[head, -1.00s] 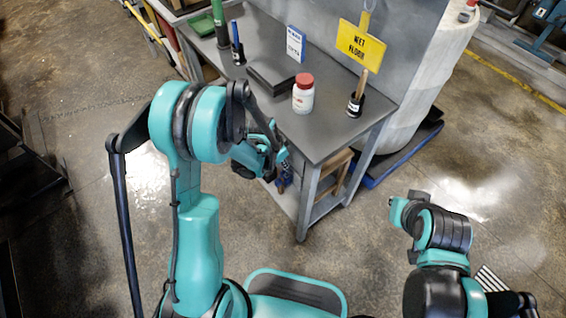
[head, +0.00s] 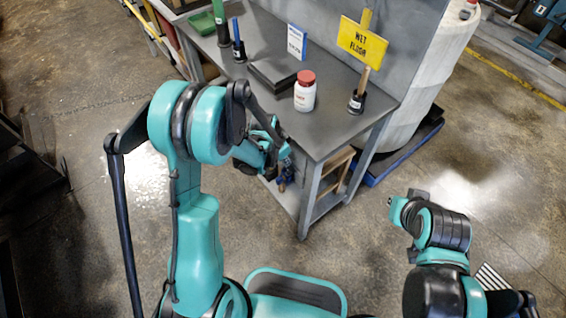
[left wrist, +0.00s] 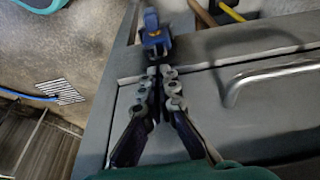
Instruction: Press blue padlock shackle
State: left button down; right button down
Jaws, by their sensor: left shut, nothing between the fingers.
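The blue padlock (left wrist: 155,42), with an orange-yellow mark on its face, shows at the top middle of the left wrist view, at the grey edge of a cabinet or bench. My left gripper (left wrist: 157,74) is shut and empty, its fingertips pointing at the padlock just below it in the picture. Whether they touch it I cannot tell. In the head view my left gripper (head: 272,145) is at the near side of the workbench, and I cannot make out the padlock clearly there. My right arm is folded at lower right; its gripper is not visible.
A metal handle (left wrist: 232,94) lies right of the fingers.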

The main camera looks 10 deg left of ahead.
pick_arm(q)
jog(key=p+v, duration=0.4)
jog(key=v, duration=0.7)
jog(key=shift+w+r, duration=0.1)
jog(key=s+a+r+n+t+y, duration=0.2)
jog(key=s+r+n+t, duration=0.2)
jog(key=s+r, duration=1.1)
jog(key=s+n, duration=0.1)
jog(key=n, duration=0.2)
jog(key=shift+s+a+r+n+t, duration=0.15)
jog(key=shift+a+r+n+t, duration=0.05)
jog(key=shift+a+n+t, duration=0.1)
